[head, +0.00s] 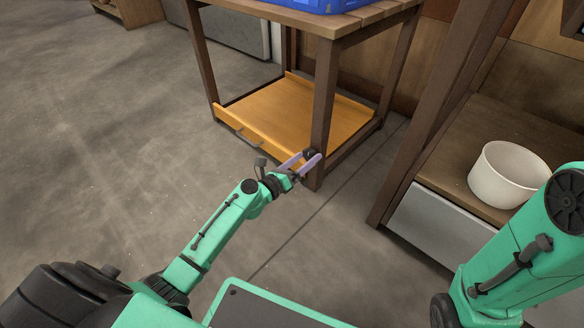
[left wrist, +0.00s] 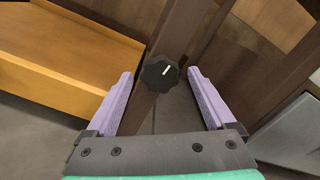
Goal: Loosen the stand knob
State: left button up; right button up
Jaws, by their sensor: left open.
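The stand knob (left wrist: 160,73) is a black, lobed knob with a white mark on its face. It sits on a dark brown leg of the wooden stand (head: 325,95). In the head view the knob (head: 309,153) is small and partly hidden by my gripper. My left gripper (head: 307,159) is open, with its lavender fingers at the stand's near leg. In the left wrist view, my left gripper (left wrist: 160,75) has one finger on each side of the knob, with visible gaps to both. My right gripper is out of view.
The stand has an orange lower shelf (head: 290,110) and a blue crate (head: 310,4) on top. At right, a white bowl (head: 505,178) stands on a wooden shelf behind a dark slanted post (head: 430,115). The grey floor (head: 100,140) at left is clear.

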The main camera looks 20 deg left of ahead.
pick_arm(q)
jog(key=p+v, duration=0.2)
jog(key=v, duration=1.1)
jog(key=shift+s, duration=0.4)
jog(key=shift+a, duration=0.1)
